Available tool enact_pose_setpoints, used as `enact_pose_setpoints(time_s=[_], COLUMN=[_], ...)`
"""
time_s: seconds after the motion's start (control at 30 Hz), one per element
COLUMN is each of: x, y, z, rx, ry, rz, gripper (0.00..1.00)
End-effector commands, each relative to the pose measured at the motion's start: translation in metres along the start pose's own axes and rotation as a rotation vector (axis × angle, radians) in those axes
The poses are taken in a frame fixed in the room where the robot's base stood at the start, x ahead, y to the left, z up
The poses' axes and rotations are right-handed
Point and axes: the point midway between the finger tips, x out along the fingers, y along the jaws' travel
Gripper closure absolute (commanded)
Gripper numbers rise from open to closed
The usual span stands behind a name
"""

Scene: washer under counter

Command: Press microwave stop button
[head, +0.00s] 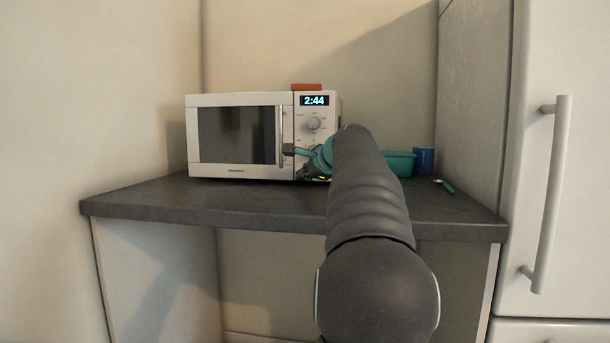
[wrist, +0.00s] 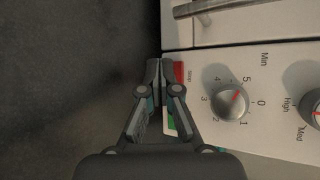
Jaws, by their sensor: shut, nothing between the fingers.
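The white microwave (head: 210,172) stands on the dark counter, its clock reading 2:44. In the wrist view, its front panel (wrist: 275,125) appears turned sideways. A red button (wrist: 180,73) with a small label, apparently "stop", lies right beside my fingertips (wrist: 160,68). A green button (wrist: 171,123) shows partly behind my finger. My gripper is shut and empty; it also shows in the head view (head: 288,150) in front of the panel's lower part. The fingertips overlap the red button's edge in the picture; I cannot tell whether they touch it. My arm hides part of the microwave's right side.
Two dials sit on the panel, the nearer one (wrist: 230,102) close beside the buttons. The door handle (head: 280,133) is close to my gripper. On the counter (head: 240,212), a teal container (head: 402,163) and a blue cup (head: 424,160) stand to the right. An orange item (head: 307,87) lies on top.

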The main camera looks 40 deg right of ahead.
Motion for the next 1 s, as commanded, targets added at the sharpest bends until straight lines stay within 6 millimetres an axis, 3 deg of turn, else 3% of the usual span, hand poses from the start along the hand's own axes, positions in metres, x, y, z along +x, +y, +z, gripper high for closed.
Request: enact_pose_setpoints(time_s=[1.0], x=[0.0058], y=[-0.0044], z=[-0.0043], rx=[0.000], ry=[0.000], rz=[0.000], gripper=[1.00])
